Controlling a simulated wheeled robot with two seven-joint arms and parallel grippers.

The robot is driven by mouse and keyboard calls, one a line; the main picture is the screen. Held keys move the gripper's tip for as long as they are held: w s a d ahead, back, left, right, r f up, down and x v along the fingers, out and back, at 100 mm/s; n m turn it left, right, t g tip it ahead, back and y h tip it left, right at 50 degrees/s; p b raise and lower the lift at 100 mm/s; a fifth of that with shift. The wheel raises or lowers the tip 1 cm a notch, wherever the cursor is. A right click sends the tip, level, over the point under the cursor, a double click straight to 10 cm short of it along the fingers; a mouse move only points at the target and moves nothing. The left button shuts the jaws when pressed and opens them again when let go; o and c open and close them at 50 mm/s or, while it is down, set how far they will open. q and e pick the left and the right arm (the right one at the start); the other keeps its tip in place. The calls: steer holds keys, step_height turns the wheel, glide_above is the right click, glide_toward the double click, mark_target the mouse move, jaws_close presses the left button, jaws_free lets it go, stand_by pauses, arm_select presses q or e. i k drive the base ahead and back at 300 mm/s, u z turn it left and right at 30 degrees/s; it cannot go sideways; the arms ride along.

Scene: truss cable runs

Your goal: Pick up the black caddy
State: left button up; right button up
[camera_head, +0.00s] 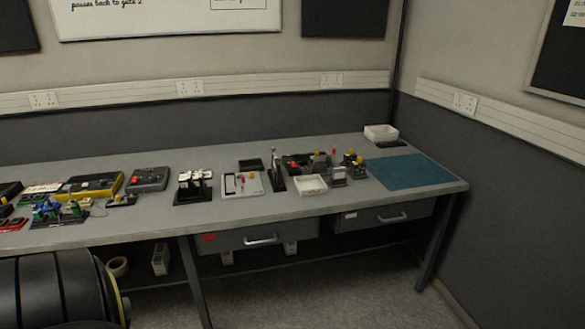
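Several small dark holders stand on the long grey workbench (330,204); which one is the black caddy is hard to tell at this size. A low black open tray (293,159) with red, yellow and grey items in and around it sits right of the bench's middle, partly hidden by a white tray (311,185) in front. A narrow black stand (278,184) with an upright part is just left of it. A black base (193,196) with white-topped pieces stands further left. Neither of my grippers is in view.
A blue mat (414,172) lies clear at the bench's right end, with a white bin (381,133) behind it. A yellow-and-black case (92,186) and small parts crowd the left. A large black ribbed rounded object (60,290) fills the lower left. Drawers (384,217) hang underneath.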

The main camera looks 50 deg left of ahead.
mark_target(277, 176)
steer(key=i, duration=2.9)
steer(key=u, duration=2.85)
